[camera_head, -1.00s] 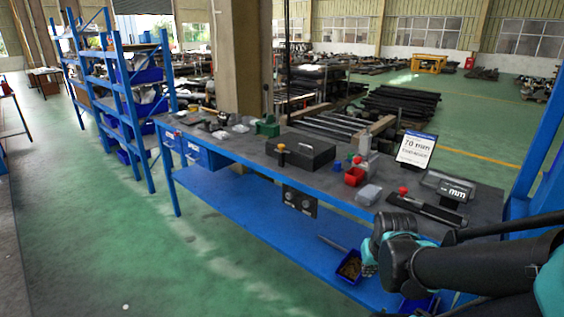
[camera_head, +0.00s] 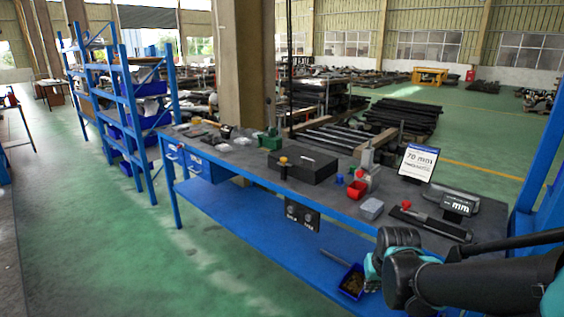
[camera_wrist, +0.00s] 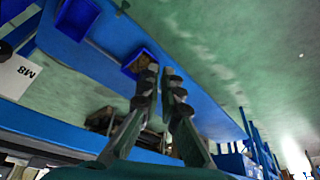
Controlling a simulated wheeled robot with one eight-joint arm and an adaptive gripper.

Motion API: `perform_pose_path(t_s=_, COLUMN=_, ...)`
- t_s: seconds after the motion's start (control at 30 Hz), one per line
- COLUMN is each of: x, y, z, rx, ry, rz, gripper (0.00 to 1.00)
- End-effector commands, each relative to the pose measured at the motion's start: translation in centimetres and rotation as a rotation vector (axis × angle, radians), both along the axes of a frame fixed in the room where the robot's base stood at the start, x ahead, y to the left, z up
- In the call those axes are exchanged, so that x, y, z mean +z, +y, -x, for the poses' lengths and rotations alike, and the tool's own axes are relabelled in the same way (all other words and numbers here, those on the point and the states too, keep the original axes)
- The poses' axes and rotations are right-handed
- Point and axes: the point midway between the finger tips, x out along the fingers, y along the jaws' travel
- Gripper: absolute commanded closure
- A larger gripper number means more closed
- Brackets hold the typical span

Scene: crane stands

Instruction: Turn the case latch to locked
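The black case (camera_head: 316,168) lies on the long blue workbench (camera_head: 330,201), near the middle of its dark top. A small orange-yellow knob (camera_head: 283,161), which looks like the case latch, stands at its front left; its turned position is too small to tell. My gripper shows in the wrist view (camera_wrist: 162,76) with its two dark fingers apart and a narrow gap between them, nothing held. It is low, over the bench's lower shelf and floor, away from the case. The case is not seen in the wrist view.
A green item (camera_head: 270,140) stands behind left. A blue bin (camera_head: 352,281) sits below. Floor at front left is clear.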

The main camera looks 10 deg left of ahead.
Motion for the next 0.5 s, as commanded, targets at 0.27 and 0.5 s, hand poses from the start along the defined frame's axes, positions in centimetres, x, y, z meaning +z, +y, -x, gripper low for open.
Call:
perform_pose_path(t_s=0.27, x=1.7, y=4.3, z=-4.8, rx=-0.164, ry=-0.052, rz=-0.252, gripper=0.58)
perform_pose_path(t_s=0.5, x=5.2, y=10.5, z=-12.4, rx=-0.454, ry=-0.064, rz=-0.693, gripper=0.53)
